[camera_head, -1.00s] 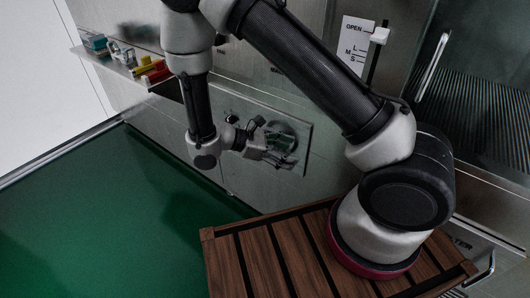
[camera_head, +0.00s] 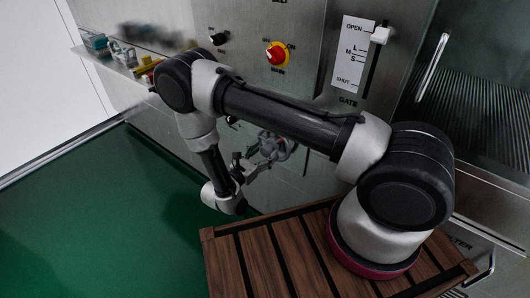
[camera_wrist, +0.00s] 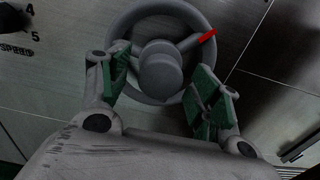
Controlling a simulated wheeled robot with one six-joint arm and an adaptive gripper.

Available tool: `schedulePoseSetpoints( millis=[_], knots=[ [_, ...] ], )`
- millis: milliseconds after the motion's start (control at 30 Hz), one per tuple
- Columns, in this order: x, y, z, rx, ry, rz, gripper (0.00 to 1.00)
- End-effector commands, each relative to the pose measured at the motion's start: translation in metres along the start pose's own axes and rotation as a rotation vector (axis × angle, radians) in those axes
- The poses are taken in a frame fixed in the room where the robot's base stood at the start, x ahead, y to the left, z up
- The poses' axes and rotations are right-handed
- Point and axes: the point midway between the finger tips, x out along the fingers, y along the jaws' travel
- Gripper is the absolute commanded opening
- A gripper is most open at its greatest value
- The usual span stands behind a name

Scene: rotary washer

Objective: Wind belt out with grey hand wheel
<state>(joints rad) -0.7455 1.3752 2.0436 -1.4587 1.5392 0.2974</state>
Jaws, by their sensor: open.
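The grey hand wheel (camera_wrist: 160,72) faces the wrist camera, with a round hub, spokes and a red mark at its upper right. In the head view the wheel (camera_head: 280,150) shows on the steel front, partly behind my arm. My gripper (camera_wrist: 159,82) is open and empty, with its green-padded fingers on either side of the hub, over the lower part of the wheel. I cannot tell whether a finger touches the wheel. In the head view my gripper (camera_head: 251,166) is just left of and below the wheel. No belt can be made out.
A black knob (camera_head: 219,39), a red-and-yellow switch (camera_head: 277,53) and a gate slider (camera_head: 380,35) are on the steel front above. A shelf with small coloured items (camera_head: 125,55) is at upper left. A slatted wooden platform (camera_head: 255,255) is below; green floor (camera_head: 90,220) lies left.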

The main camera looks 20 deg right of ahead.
Motion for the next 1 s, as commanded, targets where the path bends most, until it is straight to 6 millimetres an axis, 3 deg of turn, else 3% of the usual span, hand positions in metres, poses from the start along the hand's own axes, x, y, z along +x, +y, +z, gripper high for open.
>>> schedulePoseSetpoints(
  millis=[133, 367, 733, 1000],
  knots=[
    [0.0100, -0.0004, 0.0002, 0.000, 0.000, -0.001, 0.63],
    [0.0108, -0.0004, 0.0002, 0.000, 0.000, 0.000, 0.63],
    [0.0106, -0.0004, 0.0002, 0.000, 0.000, -0.001, 0.00],
    [0.0105, -0.0004, 0.0001, -0.026, 0.000, -0.001, 0.00]
  ],
)
